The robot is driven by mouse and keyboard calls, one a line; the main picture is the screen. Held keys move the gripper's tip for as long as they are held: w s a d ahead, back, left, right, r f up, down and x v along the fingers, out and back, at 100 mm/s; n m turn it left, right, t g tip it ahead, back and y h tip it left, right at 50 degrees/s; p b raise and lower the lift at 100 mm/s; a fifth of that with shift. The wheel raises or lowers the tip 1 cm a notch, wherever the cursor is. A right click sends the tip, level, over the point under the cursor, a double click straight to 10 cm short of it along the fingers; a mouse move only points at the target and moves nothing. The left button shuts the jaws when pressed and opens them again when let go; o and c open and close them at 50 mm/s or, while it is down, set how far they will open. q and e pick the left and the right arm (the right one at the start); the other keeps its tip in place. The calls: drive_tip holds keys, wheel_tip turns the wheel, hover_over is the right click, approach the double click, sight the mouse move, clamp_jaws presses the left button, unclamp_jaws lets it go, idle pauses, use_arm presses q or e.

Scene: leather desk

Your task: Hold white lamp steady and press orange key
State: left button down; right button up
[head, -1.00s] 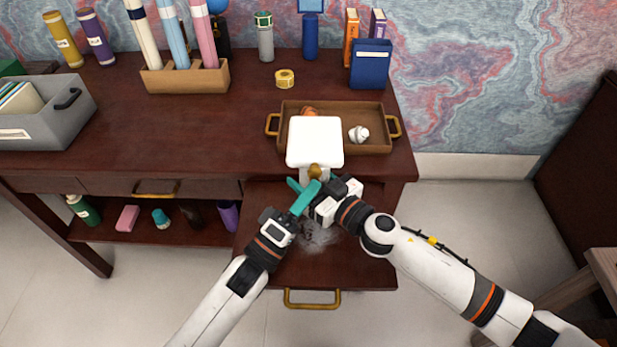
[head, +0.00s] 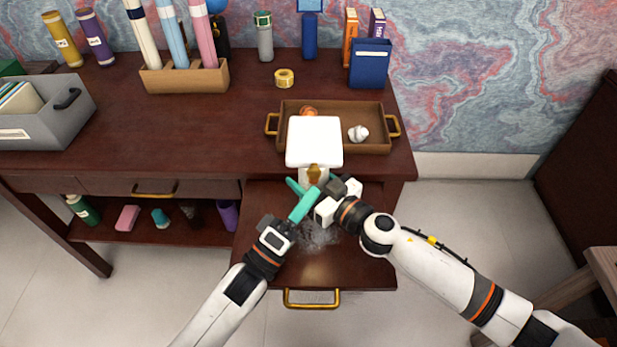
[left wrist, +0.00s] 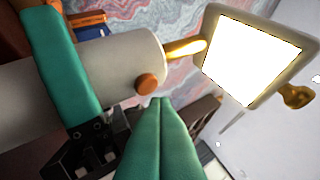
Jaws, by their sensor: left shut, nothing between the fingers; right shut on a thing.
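The white lamp (head: 314,142) stands at the open drawer, its square head on top. In the left wrist view its pale cylindrical body (left wrist: 125,62) lies sideways, with the round orange key (left wrist: 147,83) on it and a bright white head panel (left wrist: 250,62). My right gripper (head: 318,186) is shut on the lamp's body; one teal finger crosses the body in the left wrist view. My left gripper (head: 310,190) is shut and empty. Its fingertips (left wrist: 157,100) are just beside the orange key; I cannot tell whether they touch it. The key is hidden in the head view.
The open drawer (head: 350,272) lies under both grippers. A brown tray (head: 381,108) with small items sits behind the lamp. A tape roll (head: 284,78) and blue box (head: 370,64) stand farther back. The desk's middle left (head: 190,130) is clear.

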use_arm(q)
drive_tip(key=s, duration=0.6)
use_arm(e)
drive_tip(key=shift+w, duration=0.1)
idle(0.4)
drive_tip(key=o, duration=1.4)
drive_tip(key=shift+c, duration=0.2)
